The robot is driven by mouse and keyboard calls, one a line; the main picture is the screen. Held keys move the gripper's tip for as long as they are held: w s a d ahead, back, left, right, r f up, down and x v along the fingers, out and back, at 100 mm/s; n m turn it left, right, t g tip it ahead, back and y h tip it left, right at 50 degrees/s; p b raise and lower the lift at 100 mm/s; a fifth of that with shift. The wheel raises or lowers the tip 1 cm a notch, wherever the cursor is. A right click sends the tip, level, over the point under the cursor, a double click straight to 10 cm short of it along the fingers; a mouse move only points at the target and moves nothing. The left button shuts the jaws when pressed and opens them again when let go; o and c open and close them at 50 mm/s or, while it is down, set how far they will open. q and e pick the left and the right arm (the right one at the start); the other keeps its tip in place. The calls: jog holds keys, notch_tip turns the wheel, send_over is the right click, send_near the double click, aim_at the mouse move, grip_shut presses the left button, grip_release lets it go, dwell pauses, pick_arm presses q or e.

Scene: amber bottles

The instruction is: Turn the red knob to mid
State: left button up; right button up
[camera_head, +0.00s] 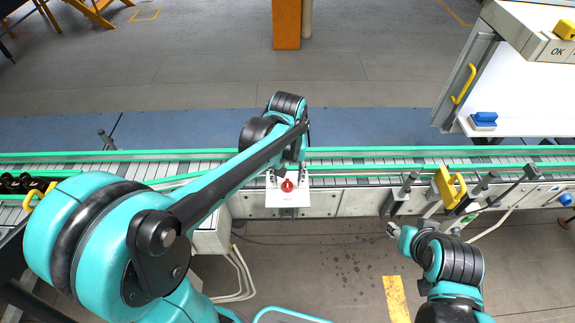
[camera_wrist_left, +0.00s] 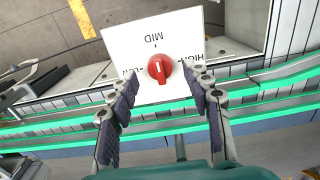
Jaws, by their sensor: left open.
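The red knob (camera_head: 288,185) sits on a white panel (camera_head: 289,197) at the near side of the conveyor. In the left wrist view the knob (camera_wrist_left: 160,68) has a short white line, roughly upright in the picture. The white panel (camera_wrist_left: 185,35) is upside down there, with MID above the knob and LOW and HIGH at its sides. My left gripper (camera_wrist_left: 159,72) is open, with a fingertip on either side of the knob and visible gaps. In the head view my left gripper (camera_head: 288,172) is just above the knob, its fingers mostly hidden. My right gripper (camera_head: 394,231) is at lower right, away from the knob.
The conveyor (camera_head: 390,160) with green rails runs across behind the knob. Dark bottles (camera_head: 20,182) stand at its left end. A yellow bracket (camera_head: 449,187) and sensor posts stand right of the knob. A white cabinet (camera_head: 530,90) stands at the back right.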

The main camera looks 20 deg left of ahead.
aim_at(287, 183)
pick_arm(q)
notch_tip(287, 183, up, 11)
jog(key=shift+f, duration=0.2)
jog(key=shift+s+f, duration=0.1)
jog(key=shift+s, duration=0.05)
pick_arm(e)
jog(key=shift+s, duration=0.1)
dwell(0.3)
